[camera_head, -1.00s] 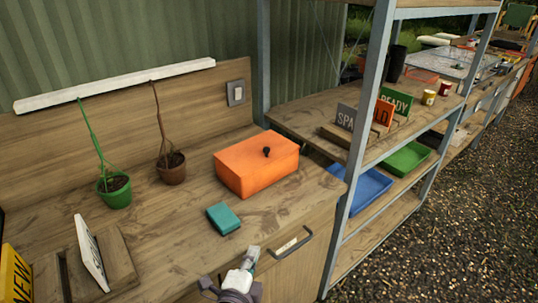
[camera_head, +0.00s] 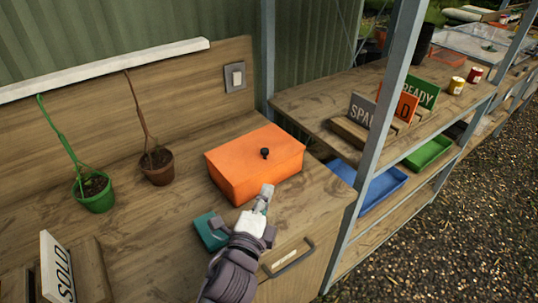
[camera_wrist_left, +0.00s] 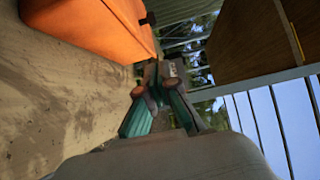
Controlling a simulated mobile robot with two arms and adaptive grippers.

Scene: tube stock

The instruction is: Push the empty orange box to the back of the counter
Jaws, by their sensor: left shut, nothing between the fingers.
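The orange box (camera_head: 254,168) stands on the wooden counter (camera_head: 140,235), its lid closed with a small black knob on top, so its inside is hidden. My left gripper (camera_head: 266,193) is shut and empty, just in front of the box's front right side. Whether it touches the box I cannot tell. In the left wrist view the shut fingers (camera_wrist_left: 156,75) point along the counter, with the orange box (camera_wrist_left: 95,28) at the upper left. My right gripper is not in view.
A teal block (camera_head: 209,232) lies beside my left gripper, partly hidden by it. A wall switch (camera_head: 235,77) is on the backboard. A metal shelf post (camera_head: 385,110) rises at the right.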

